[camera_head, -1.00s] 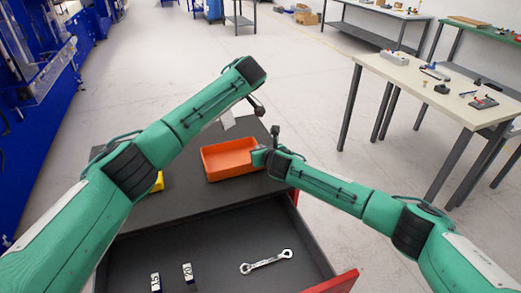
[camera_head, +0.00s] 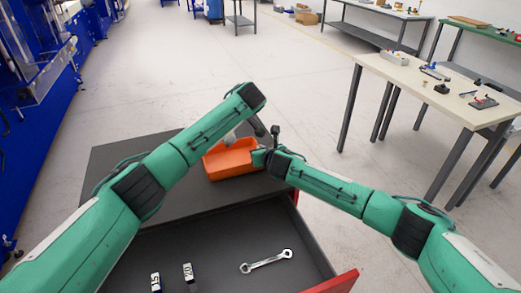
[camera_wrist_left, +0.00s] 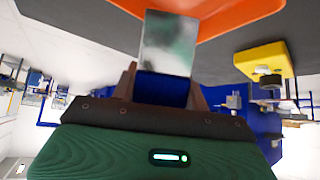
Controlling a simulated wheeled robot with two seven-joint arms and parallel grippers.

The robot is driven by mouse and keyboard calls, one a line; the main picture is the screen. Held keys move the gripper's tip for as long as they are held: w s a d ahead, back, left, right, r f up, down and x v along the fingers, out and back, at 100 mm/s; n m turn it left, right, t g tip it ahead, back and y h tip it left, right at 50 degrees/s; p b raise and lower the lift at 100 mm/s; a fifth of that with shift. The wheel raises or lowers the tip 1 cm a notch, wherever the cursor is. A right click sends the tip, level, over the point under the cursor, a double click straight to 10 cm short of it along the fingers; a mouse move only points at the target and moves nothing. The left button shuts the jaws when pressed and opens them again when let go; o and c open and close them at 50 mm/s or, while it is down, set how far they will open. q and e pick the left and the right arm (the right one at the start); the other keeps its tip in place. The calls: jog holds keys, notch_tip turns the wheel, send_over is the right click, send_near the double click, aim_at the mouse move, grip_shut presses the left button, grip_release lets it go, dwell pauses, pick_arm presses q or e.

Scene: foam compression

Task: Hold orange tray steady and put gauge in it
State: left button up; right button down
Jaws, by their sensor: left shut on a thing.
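The orange tray (camera_head: 232,166) sits on the dark cabinet top, and its edge also shows in the left wrist view (camera_wrist_left: 235,14). My left gripper (camera_wrist_left: 163,88) is shut on the gauge (camera_wrist_left: 167,45), a shiny metal block with a blue lower part. In the head view the gauge (camera_head: 229,138) hangs at the tray's far side, partly hidden by my left arm; I cannot tell whether it touches the tray. My right gripper (camera_head: 260,157) is at the tray's right wall and appears shut on it; its fingertips are small and partly hidden.
The open drawer (camera_head: 215,245) in front holds a wrench (camera_head: 266,262) and two small numbered blocks (camera_head: 188,272) (camera_head: 156,282). A yellow object with a black knob (camera_wrist_left: 262,60) stands on the cabinet top (camera_head: 112,160). A workbench (camera_head: 440,95) stands at right.

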pick_arm(q)
jog(key=shift+f, duration=1.8)
jog(key=o, duration=1.2)
jog(key=v, duration=1.2)
pick_arm(e)
jog(key=c, duration=1.6)
grip_release()
jog(key=shift+o, duration=0.2)
